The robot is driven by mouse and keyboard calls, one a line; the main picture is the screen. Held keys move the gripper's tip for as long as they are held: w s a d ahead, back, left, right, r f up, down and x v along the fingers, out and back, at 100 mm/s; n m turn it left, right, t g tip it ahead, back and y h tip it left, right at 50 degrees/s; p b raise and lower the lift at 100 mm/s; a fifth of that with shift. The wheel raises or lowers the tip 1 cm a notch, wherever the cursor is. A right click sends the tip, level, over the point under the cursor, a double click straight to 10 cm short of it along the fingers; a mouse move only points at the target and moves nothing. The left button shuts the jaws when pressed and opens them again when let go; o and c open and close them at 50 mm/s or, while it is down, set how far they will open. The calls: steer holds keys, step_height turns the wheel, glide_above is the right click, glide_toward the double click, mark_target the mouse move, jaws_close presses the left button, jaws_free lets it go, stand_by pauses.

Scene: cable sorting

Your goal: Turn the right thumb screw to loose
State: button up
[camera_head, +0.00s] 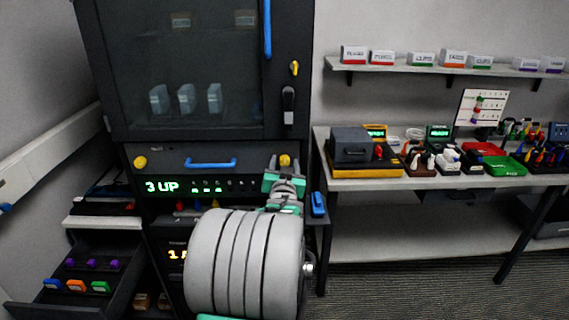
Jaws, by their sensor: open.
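The right thumb screw (285,160) is a yellow knob on the dark cabinet panel, right of the blue handle. My gripper (284,164) is open, with its grey fingers at the left and right of this knob. I cannot tell whether the fingers touch it. The left thumb screw (140,162) is a similar yellow knob at the panel's left end. My own arm hides the area below the right screw.
An open drawer (75,290) juts out at lower left. A cluttered workbench (440,180) stands at right.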

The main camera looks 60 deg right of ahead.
steer(key=shift+c, duration=0.5)
jaws_close()
steer(key=shift+f+m+b, duration=0.1)
steer(key=shift+m+b, duration=0.2)
steer(key=shift+b, duration=0.25)
steer(key=m+b, duration=0.2)
steer(key=b, duration=0.1)
steer(key=shift+f+m, duration=0.15)
steer(key=shift+m, duration=0.15)
steer(key=m+b, duration=0.6)
steer(key=shift+s, duration=0.1)
steer(key=m+b, duration=0.3)
steer(key=m, duration=0.1)
steer(key=shift+m+y, duration=0.3)
steer(key=shift+m+b, duration=1.1)
steer(key=shift+m, duration=0.7)
steer(key=shift+r, duration=0.2)
